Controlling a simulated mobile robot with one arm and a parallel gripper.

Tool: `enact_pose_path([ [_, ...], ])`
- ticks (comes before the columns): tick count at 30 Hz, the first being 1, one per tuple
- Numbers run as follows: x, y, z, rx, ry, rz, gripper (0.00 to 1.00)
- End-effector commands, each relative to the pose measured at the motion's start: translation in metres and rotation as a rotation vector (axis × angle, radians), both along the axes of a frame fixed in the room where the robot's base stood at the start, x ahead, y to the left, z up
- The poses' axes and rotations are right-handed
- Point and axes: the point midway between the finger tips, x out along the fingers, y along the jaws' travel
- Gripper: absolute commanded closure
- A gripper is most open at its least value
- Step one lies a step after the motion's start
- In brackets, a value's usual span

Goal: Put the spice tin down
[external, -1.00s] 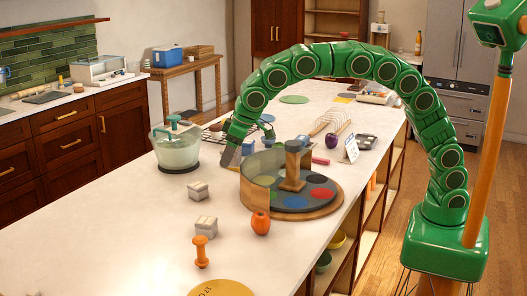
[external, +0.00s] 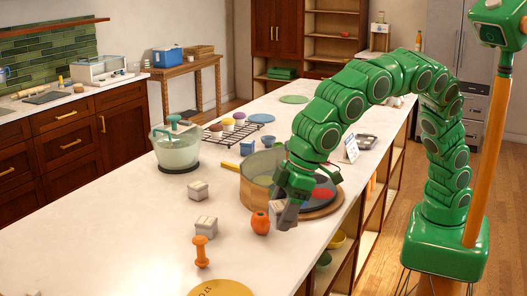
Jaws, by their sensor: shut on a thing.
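My gripper (external: 287,218) points down at the front edge of the round turntable (external: 318,211), just right of the orange tomato-like item (external: 260,222). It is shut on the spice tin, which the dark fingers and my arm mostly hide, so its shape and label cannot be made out. I cannot tell whether the tin touches a surface. The turntable has a wooden rim, coloured round spots and a curved see-through wall (external: 257,178); my arm covers much of it.
A lidded clear bowl (external: 176,150) is farther back. The front counter (external: 120,225) has free room.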

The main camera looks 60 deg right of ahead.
Motion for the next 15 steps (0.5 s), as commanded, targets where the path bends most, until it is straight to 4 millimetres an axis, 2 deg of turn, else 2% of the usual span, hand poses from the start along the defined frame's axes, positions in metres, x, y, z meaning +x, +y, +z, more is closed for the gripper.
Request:
enact_pose_path([
  [2, -0.015, 0.007, 0.000, -0.001, -0.001, 0.020, 0.73],
  [10, -0.013, 0.005, -0.039, -0.004, 0.002, 0.017, 0.73],
  [15, -0.011, 0.007, -0.052, -0.005, 0.001, 0.016, 0.73],
])
